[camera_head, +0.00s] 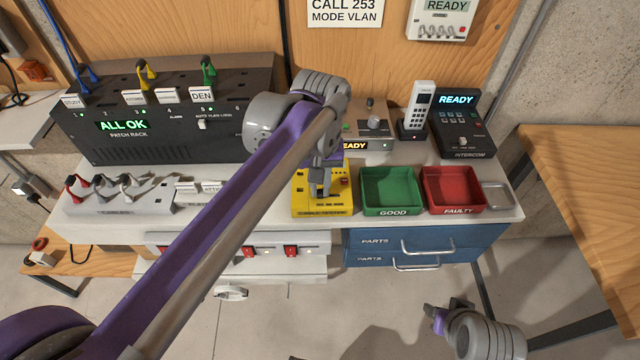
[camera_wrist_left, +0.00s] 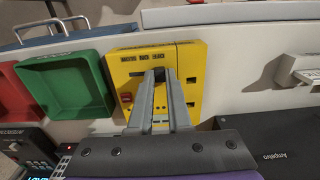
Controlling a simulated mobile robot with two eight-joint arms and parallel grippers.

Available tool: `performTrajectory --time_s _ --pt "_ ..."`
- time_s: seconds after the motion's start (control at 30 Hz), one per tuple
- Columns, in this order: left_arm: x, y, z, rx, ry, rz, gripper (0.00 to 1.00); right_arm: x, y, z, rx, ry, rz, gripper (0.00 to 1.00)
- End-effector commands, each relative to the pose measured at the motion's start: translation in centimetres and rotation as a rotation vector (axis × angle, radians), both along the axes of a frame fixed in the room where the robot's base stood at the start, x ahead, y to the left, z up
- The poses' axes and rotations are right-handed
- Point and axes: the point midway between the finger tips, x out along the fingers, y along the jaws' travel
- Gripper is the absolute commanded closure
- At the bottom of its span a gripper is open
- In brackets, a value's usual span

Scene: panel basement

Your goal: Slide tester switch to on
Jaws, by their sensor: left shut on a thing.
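The yellow tester (camera_head: 308,205) stands on the bench left of the green tray. In the left wrist view the tester (camera_wrist_left: 192,60) shows upside-down lettering, a red part, a small screen and dark slots. My left gripper (camera_head: 320,188) points down onto the tester's top. In the left wrist view the left gripper's fingertips (camera_wrist_left: 159,76) are close together around a small dark switch (camera_wrist_left: 159,75), mostly hidden between them. I cannot tell the switch's exact position. My right gripper (camera_head: 436,316) is low at the bottom right, away from the bench, its fingers too small to judge.
A green tray (camera_head: 364,207) marked GOOD and a red tray (camera_head: 428,203) marked FAULTY sit right of the tester. A patch rack (camera_head: 120,145) stands at the left with a cable holder (camera_head: 120,205) in front. A handset (camera_head: 418,108) and intercom (camera_head: 462,125) stand at the back right.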

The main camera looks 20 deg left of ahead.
Motion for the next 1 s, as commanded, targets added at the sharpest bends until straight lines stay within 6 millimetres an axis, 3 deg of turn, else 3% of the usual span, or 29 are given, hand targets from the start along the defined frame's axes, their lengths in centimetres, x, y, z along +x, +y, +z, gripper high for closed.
performTrajectory --time_s 0.77,1.0 --pt "0.0 0.0 0.0 0.0 0.0 0.0 1.0 0.0 0.0 0.0 0.0 0.0 0.0 0.5" --pt "0.5 -1.8 0.1 -0.001 0.0 -0.002 1.0 0.1 0.0 0.5 0.0 -0.003 0.0 0.5"
